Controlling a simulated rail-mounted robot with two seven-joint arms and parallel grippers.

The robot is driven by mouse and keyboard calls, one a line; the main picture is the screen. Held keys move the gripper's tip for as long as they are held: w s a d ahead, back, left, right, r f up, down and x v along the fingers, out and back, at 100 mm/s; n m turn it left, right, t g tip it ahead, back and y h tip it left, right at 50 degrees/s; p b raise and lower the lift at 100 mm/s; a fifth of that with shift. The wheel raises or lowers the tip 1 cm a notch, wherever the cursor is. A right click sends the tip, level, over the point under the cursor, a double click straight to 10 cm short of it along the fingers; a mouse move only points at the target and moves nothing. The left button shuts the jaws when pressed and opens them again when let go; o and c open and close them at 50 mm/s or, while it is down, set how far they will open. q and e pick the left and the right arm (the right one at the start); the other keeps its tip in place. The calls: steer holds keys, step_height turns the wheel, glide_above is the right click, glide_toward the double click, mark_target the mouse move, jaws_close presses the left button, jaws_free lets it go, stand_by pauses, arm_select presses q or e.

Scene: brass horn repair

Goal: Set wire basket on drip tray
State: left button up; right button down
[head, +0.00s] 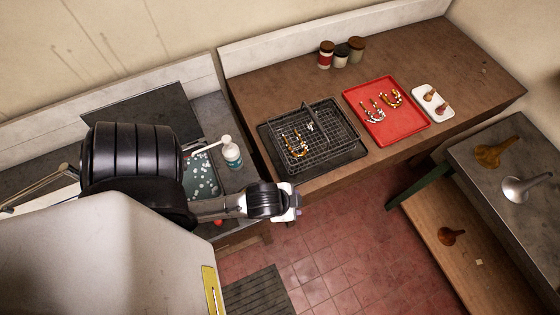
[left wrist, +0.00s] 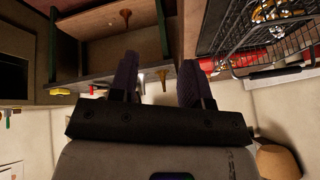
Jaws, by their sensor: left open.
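The wire basket (head: 318,130) is a dark mesh basket with a handle, holding several brass and silvery parts. It sits on the black drip tray (head: 337,166) on the wooden bench, with the tray's rim showing around its front and left. My left gripper (head: 290,205) is in front of the bench edge, apart from the basket and below left of it in the head view. In the left wrist view its two dark fingers (left wrist: 158,82) stand apart with nothing between them, and the basket (left wrist: 262,38) shows at the upper right. My right gripper is not in view.
A red tray (head: 405,128) with horn parts and a small white tray (head: 432,112) lie right of the basket. Several jars (head: 341,55) stand behind. A sink with a white bottle (head: 232,154) is at left. A side table (head: 478,178) holds horn bells.

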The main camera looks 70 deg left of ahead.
arm_select(q)
steer(key=s, duration=0.1)
steer(key=s+d+g, duration=0.1)
steer(key=s, duration=0.1)
steer(key=s+d+n+g+h, duration=0.1)
steer(key=shift+s+d+f, duration=0.2)
steer(key=shift+s+f, duration=0.05)
steer(key=shift+f, duration=0.1)
step_height(320, 180, up, 4)
steer(key=p, duration=0.4)
steer(key=shift+r, duration=0.15)
stand_by(0.4)
